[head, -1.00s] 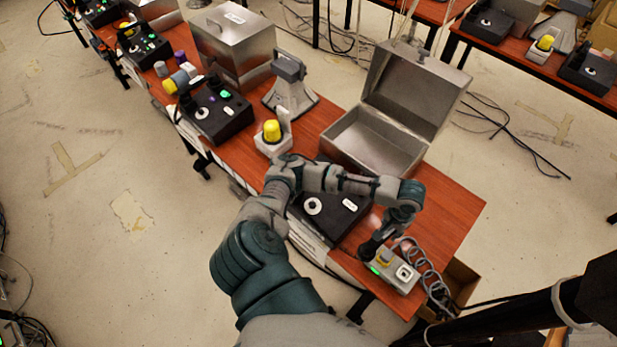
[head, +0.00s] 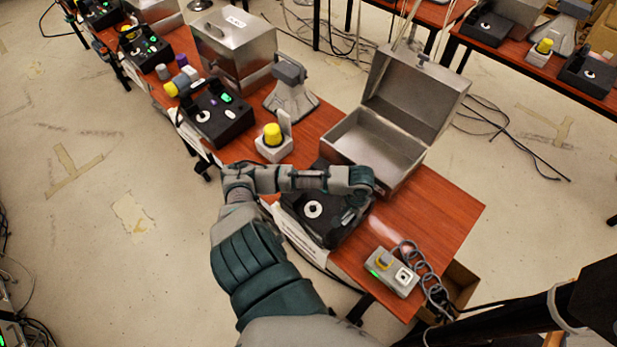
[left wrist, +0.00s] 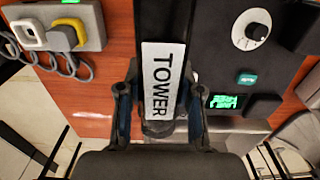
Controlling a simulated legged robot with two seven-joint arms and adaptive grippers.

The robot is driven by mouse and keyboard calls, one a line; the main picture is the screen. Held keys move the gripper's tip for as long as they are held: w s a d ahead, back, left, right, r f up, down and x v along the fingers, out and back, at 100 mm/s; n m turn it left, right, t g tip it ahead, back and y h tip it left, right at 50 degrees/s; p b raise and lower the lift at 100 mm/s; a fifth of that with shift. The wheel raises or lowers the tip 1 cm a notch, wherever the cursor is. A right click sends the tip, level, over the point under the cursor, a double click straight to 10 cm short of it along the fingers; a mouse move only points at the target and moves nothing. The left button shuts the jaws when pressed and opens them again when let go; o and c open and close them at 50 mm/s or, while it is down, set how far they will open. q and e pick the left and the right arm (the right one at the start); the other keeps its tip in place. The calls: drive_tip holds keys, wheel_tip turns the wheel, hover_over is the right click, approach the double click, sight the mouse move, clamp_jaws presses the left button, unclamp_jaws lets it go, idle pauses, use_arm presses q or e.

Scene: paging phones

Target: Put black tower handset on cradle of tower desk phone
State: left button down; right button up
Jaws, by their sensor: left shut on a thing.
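The black handset with a white "TOWER" label (left wrist: 160,75) runs lengthwise between the two fingers of my left gripper (left wrist: 160,98), which is shut on it. In the head view my left gripper (head: 353,205) is over the right part of the black desk phone (head: 308,226) and mostly hides the handset. The desk phone, with its white dial and green-lit panel, also shows at right in the left wrist view (left wrist: 255,60). I cannot tell whether the handset touches the cradle. My right gripper is not in view.
An open metal case (head: 375,140) stands behind the phone. A yellow-capped unit (head: 272,140) is at left. Bare red table (head: 440,215) lies right of the phone.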

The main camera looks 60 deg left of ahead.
use_arm(q)
drive_tip(key=s+a+r+p, duration=0.2)
drive_tip(key=s+a, duration=0.6)
drive_tip(key=a, duration=0.2)
drive_tip(key=w+a, duration=0.3)
drive_tip(key=a, duration=0.1)
drive_tip(key=w+a+f+b, duration=0.1)
drive_tip(key=w+a, duration=0.2)
drive_tip(key=a, duration=0.2)
drive_tip(key=w+a+f, duration=0.1)
drive_tip(key=w+a, duration=0.1)
drive_tip(key=a, duration=0.3)
drive_tip(key=shift+w, duration=0.4)
drive_tip(key=shift+d+f, duration=0.2)
drive_tip(key=shift+f, duration=1.4)
drive_tip(key=c, duration=0.8)
unclamp_jaws()
drive_tip(key=shift+s, duration=0.1)
drive_tip(key=shift+o, duration=0.2)
wheel_tip(320, 180, up, 12)
